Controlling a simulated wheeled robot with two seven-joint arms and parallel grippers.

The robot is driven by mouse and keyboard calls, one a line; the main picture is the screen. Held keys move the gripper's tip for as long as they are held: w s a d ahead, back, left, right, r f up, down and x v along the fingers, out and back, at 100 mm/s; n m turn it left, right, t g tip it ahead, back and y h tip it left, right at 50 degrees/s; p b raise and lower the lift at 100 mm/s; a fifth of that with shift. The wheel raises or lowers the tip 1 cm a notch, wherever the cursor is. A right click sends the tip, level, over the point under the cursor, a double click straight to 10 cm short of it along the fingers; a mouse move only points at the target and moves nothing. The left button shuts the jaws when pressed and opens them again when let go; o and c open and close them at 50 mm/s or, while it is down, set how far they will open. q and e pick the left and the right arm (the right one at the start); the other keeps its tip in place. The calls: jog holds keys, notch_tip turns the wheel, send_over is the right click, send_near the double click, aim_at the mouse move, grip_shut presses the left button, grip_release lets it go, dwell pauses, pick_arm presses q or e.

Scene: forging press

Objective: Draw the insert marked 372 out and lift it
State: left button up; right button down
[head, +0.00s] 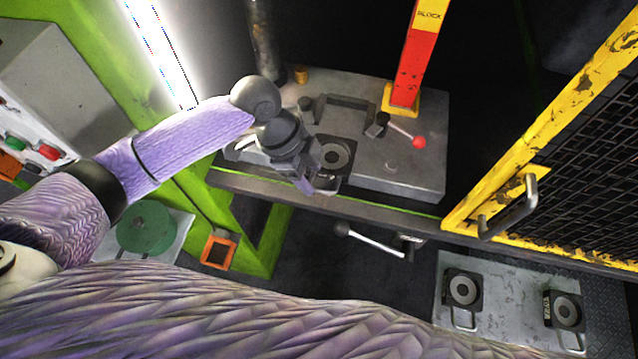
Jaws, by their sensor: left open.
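A dark square insert (336,153) with a pale round ring sits in the die bed of the press (415,165). No number can be read on it from here. My left gripper (312,176) is open at the near left side of this insert, above the bed's front edge. The gripper and wrist hide part of the insert's left and near side, so I cannot tell whether the fingers touch it. My right gripper is not in view.
Two similar inserts with handles, one left (462,289) and one right (566,311), lie on a grey plate (510,275) at lower right. A red and yellow block post (412,65) stands behind the bed. A yellow mesh guard (560,130) closes the right side. A lever (372,240) sticks out below.

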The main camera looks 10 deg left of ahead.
pick_arm(q)
jog(key=v, duration=0.4)
dwell(0.3)
